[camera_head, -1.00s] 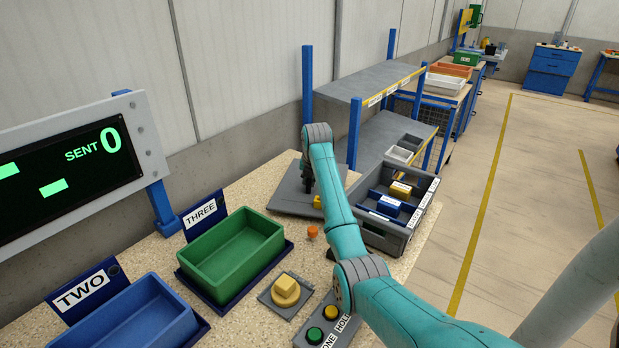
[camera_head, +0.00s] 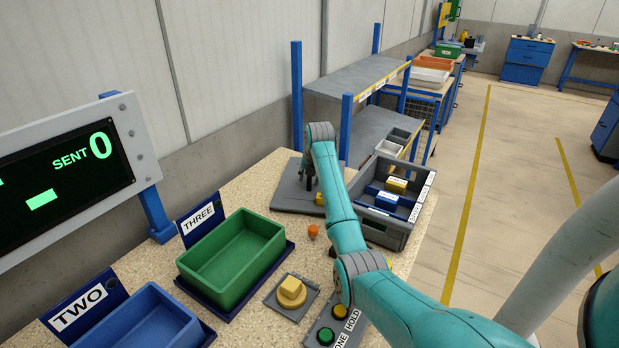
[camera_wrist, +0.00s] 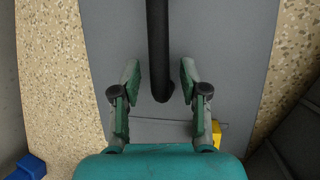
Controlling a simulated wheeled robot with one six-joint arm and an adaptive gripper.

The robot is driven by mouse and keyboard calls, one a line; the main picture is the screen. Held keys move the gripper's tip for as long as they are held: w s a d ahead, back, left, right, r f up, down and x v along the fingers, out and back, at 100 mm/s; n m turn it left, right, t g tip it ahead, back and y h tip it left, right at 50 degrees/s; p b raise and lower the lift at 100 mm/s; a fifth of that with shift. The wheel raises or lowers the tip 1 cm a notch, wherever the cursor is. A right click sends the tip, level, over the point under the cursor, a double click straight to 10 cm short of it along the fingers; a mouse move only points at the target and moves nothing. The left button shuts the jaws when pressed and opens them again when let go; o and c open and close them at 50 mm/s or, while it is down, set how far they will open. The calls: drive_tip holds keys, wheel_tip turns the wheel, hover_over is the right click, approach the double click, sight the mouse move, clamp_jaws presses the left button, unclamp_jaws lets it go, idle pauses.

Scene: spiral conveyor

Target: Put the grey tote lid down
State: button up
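The grey tote lid (camera_head: 290,201) is a flat grey panel at the far end of the speckled bench and appears to lie flat on it. In the wrist view the lid (camera_wrist: 225,60) fills the middle beneath my gripper (camera_wrist: 160,80). A dark round bar (camera_wrist: 158,45), seemingly its handle, runs down between my two green fingers. The fingers are apart, with a gap on each side of the bar. In the head view my gripper (camera_head: 309,184) points down over the lid, its fingertips hard to make out. The grey tote (camera_head: 385,229) stands open just right of the lid.
Blue and yellow boxes (camera_head: 397,186) sit in the tote. A small yellow piece (camera_wrist: 217,132) is at the lid's edge. An orange piece (camera_head: 313,231), a yellow block (camera_head: 292,290), a green bin (camera_head: 232,260) and a button box (camera_head: 333,327) stand nearer. A shelf rack (camera_head: 348,97) rises behind.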

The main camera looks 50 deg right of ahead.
drive_tip(key=shift+r, duration=0.15)
drive_tip(key=v, duration=1.2)
idle(0.5)
